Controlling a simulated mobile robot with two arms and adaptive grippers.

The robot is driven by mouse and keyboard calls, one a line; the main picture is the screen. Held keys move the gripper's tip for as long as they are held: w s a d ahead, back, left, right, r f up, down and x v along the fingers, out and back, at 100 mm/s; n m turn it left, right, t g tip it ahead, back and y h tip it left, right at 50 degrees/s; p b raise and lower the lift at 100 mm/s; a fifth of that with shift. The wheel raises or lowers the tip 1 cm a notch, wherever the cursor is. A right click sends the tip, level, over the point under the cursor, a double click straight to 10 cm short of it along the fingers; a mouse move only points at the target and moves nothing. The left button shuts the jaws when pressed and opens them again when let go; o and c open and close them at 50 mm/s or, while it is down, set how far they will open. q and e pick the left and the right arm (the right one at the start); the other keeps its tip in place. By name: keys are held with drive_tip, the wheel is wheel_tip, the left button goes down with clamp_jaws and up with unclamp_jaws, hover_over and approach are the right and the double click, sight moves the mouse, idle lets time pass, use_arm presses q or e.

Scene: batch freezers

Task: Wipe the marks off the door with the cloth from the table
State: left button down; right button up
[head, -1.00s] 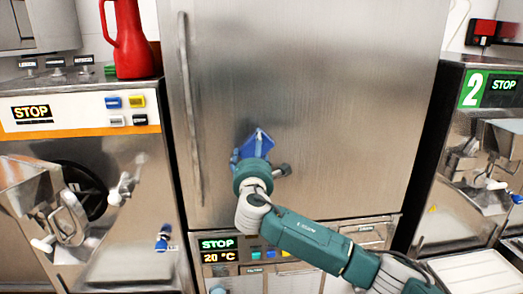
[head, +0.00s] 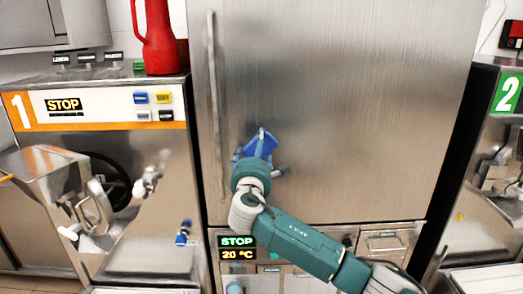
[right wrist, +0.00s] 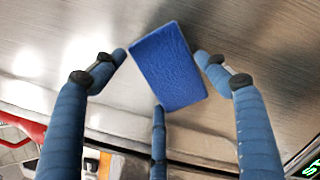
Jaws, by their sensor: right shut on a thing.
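The blue cloth (head: 262,141) is held by my right gripper (head: 258,158) low on the left part of the steel door (head: 340,110). In the right wrist view the cloth (right wrist: 168,65) is a flat blue pad between the blue fingers of my right gripper (right wrist: 160,75), close against the brushed metal. I cannot tell whether it touches the door all over. The door's long vertical handle (head: 215,100) is left of the cloth. I make out no distinct marks; the hand and cloth hide part of the door. My left gripper is not in view.
Machine 1 (head: 100,105), with a red jug (head: 158,40) on top, stands left of the door. Machine 2 (head: 500,150) stands at the right. A control panel (head: 237,248) reading STOP and 20 °C is below the door. The door's right side is clear.

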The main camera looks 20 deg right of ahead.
drive_tip(key=shift+d, duration=0.1)
drive_tip(key=p+v, duration=0.2)
drive_tip(key=v, duration=0.4)
drive_tip(key=shift+s+d+r+p, duration=0.2)
drive_tip(key=shift+r+p, duration=0.1)
drive_tip(key=shift+p, duration=0.1)
drive_tip(key=p+v, duration=0.1)
drive_tip(key=v, duration=0.2)
drive_tip(key=shift+d+r, duration=0.15)
idle(0.6)
